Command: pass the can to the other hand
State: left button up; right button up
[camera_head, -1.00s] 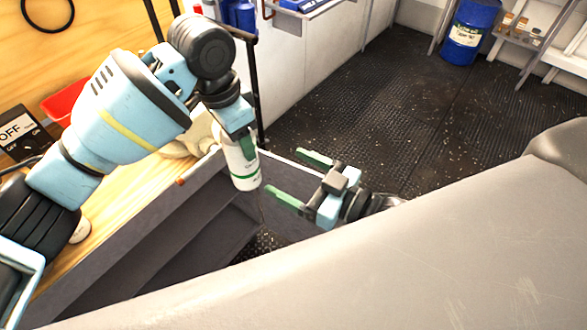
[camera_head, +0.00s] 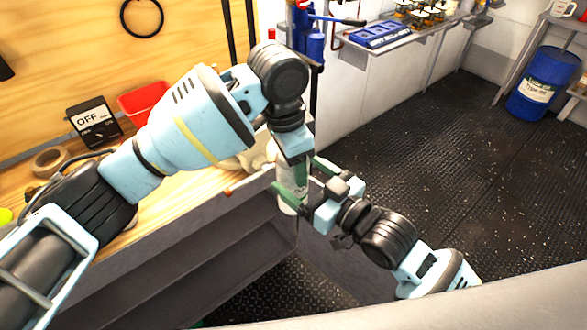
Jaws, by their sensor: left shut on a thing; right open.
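A white can with a green band (camera_head: 291,177) hangs upright in front of the bench edge. My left gripper (camera_head: 293,160) comes down from above and is shut on the upper part of the can. My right gripper (camera_head: 300,178) reaches in from the lower right with its green fingers open. Its fingers lie one on each side of the can, at about mid-height. I cannot tell whether they touch it. The can's top is hidden by the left gripper, and part of its lower right side by the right gripper.
A blue drum (camera_head: 543,84) stands far right. A wall shelf (camera_head: 400,36) holds a blue case. The dark floor between is clear.

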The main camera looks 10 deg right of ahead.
jog(key=shift+x, duration=1.35)
jog(key=c, duration=1.2)
pick_arm(q)
jog(key=o, duration=1.6)
pick_arm(e)
jog(key=shift+r, duration=0.1)
jog(key=shift+c, duration=0.5)
pick_arm(q)
jog(key=shift+o, duration=0.2)
